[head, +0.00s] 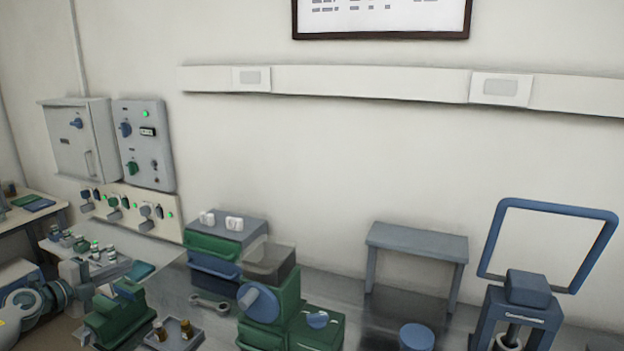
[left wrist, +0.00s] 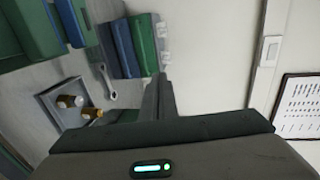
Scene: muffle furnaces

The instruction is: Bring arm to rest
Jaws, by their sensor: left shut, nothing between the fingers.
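My left arm (head: 30,300) comes in at the lower left of the head view, beside the bench. My left gripper (left wrist: 160,82) shows in the left wrist view with its dark fingers together and nothing between them. It is apart from the tray and the wrench, and I see it touching nothing. In the head view its fingertips are hard to make out among the bench items. My right gripper is not in view.
A grey tray (head: 162,341) with small brown bottles, a wrench (head: 209,302), a green machine with a blue wheel (head: 259,303) and stacked drawers (head: 212,265) crowd the bench. A grey stand (head: 417,239) and a blue-framed device (head: 527,290) are at right.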

